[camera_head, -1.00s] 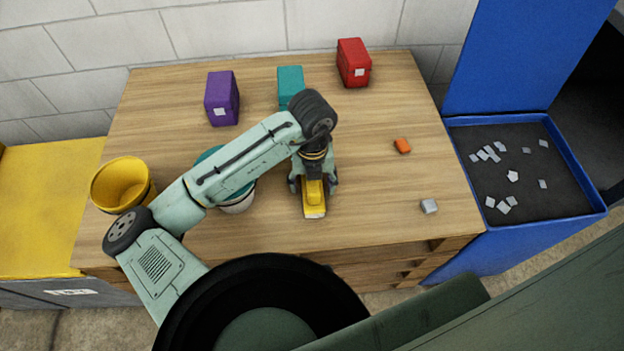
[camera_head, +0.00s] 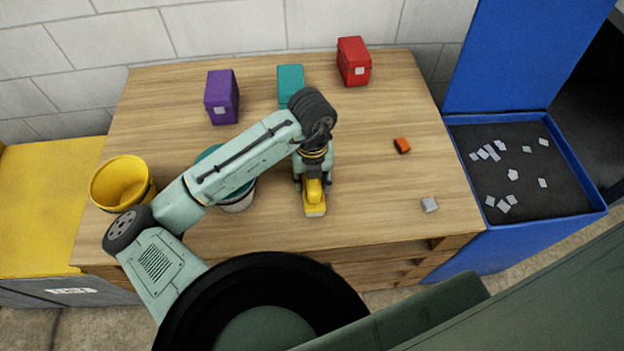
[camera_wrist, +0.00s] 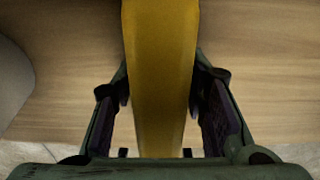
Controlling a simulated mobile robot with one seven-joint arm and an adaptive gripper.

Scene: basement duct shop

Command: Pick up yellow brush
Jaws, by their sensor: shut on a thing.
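The yellow brush (camera_head: 314,192) is on the wooden table near its front edge, with a pale strip along its lower end. My gripper (camera_head: 313,180) is over it, pointing down, with its fingers on either side of the brush. In the wrist view the brush's yellow body (camera_wrist: 160,80) runs down the middle between the two dark finger pads of my gripper (camera_wrist: 160,115). The gripper is shut on the brush. I cannot tell whether the brush is clear of the table.
A yellow bucket (camera_head: 122,183) and a teal-and-white container (camera_head: 238,201), partly hidden by my arm, stand left. Purple (camera_head: 222,97), teal (camera_head: 290,82) and red (camera_head: 353,62) boxes stand behind. An orange block (camera_head: 402,145) and grey block (camera_head: 429,205) lie right. A blue bin (camera_head: 545,226) adjoins the table.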

